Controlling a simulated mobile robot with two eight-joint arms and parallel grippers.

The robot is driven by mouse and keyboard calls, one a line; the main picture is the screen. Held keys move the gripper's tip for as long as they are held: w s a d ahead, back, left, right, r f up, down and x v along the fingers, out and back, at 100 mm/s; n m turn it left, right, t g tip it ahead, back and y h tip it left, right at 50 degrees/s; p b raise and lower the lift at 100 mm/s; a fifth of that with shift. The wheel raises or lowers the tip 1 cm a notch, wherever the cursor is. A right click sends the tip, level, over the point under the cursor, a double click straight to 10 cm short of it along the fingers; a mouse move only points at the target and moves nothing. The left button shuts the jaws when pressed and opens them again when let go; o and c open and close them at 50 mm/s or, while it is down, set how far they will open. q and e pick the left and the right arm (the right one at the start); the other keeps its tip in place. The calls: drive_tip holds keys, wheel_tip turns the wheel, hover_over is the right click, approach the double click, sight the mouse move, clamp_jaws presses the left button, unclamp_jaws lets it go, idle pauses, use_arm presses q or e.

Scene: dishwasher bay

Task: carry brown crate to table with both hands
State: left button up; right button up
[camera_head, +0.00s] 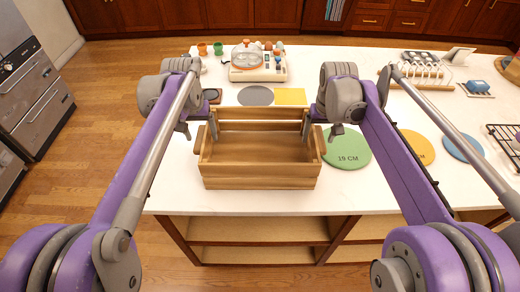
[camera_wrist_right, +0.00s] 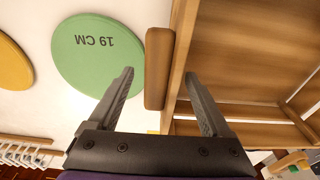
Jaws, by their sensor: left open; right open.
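The brown crate (camera_head: 260,179) is a wooden open-topped box with a handle block on each short side. It sits upright on the white table (camera_head: 350,198), near its front edge, and looks empty. My left gripper (camera_head: 200,128) is open at the crate's left side, one finger inside the wall and one outside. My right gripper (camera_head: 321,127) is open at the right side in the same way. In the right wrist view the right gripper's fingers (camera_wrist_right: 159,73) stand apart on either side of the right handle (camera_wrist_right: 158,68). Contact cannot be told.
A green disc marked 19 CM (camera_head: 347,148) lies right of the crate, with yellow (camera_head: 416,149) and blue (camera_head: 463,149) discs further right. A cooker-like appliance (camera_head: 258,68) and small cups stand behind. A dish rack (camera_head: 424,72) is at back right. Open shelves (camera_head: 258,229) lie below the tabletop.

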use_arm(q)
clamp_jaws()
use_arm(e)
clamp_jaws()
